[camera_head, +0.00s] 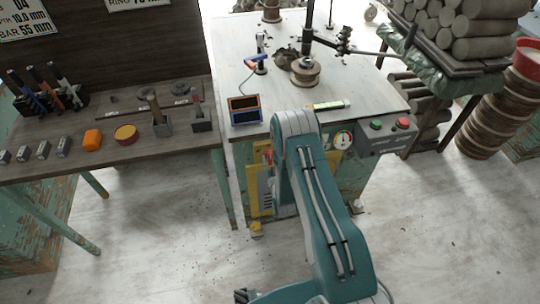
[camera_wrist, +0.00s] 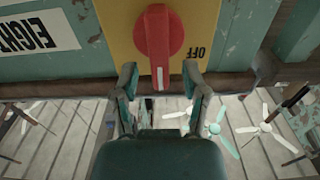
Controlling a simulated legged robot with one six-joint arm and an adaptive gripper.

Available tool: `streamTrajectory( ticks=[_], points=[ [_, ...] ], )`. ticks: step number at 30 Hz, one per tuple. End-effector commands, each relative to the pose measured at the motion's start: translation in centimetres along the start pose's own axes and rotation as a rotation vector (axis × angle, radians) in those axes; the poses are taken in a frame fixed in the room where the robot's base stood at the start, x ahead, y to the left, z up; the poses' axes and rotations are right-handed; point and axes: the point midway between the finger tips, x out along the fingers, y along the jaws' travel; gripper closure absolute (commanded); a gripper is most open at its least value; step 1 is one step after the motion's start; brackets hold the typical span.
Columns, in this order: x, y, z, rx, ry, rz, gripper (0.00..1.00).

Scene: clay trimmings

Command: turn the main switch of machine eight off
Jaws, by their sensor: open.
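In the wrist view, the main switch is a red rotary knob (camera_wrist: 158,35) on a yellow plate (camera_wrist: 118,22). Its handle points down in the picture, with a white mark at its lower end. The word OFF (camera_wrist: 196,52) is printed upside down to the right of the knob. A tilted EIGHT label (camera_wrist: 35,35) is on the green panel at left. My gripper (camera_wrist: 158,80) is open, its fingertips on either side of the handle's lower end, with gaps visible. In the head view my arm hides the gripper; the machine (camera_head: 350,175) stands behind it.
A tool bench (camera_head: 100,175) stands left. Stacked clay logs (camera_head: 480,30) are at right.

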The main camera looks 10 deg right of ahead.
Motion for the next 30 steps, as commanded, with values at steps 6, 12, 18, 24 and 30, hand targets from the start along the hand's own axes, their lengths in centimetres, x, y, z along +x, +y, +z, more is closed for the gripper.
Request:
streamTrajectory(
  ticks=[6, 12, 18, 24, 30],
  points=[
    [1.8, 0.0, 0.0, 0.000, -0.001, 0.000, 0.43],
    [1.9, 0.0, 0.0, 0.000, -0.001, 0.000, 0.43],
    [1.9, 0.0, 0.0, 0.000, -0.001, 0.000, 1.00],
    [1.9, 0.0, 0.0, 0.000, -0.001, -0.001, 1.00],
    [1.9, -0.1, 0.0, -0.021, -0.001, -0.001, 1.00]
  ],
)
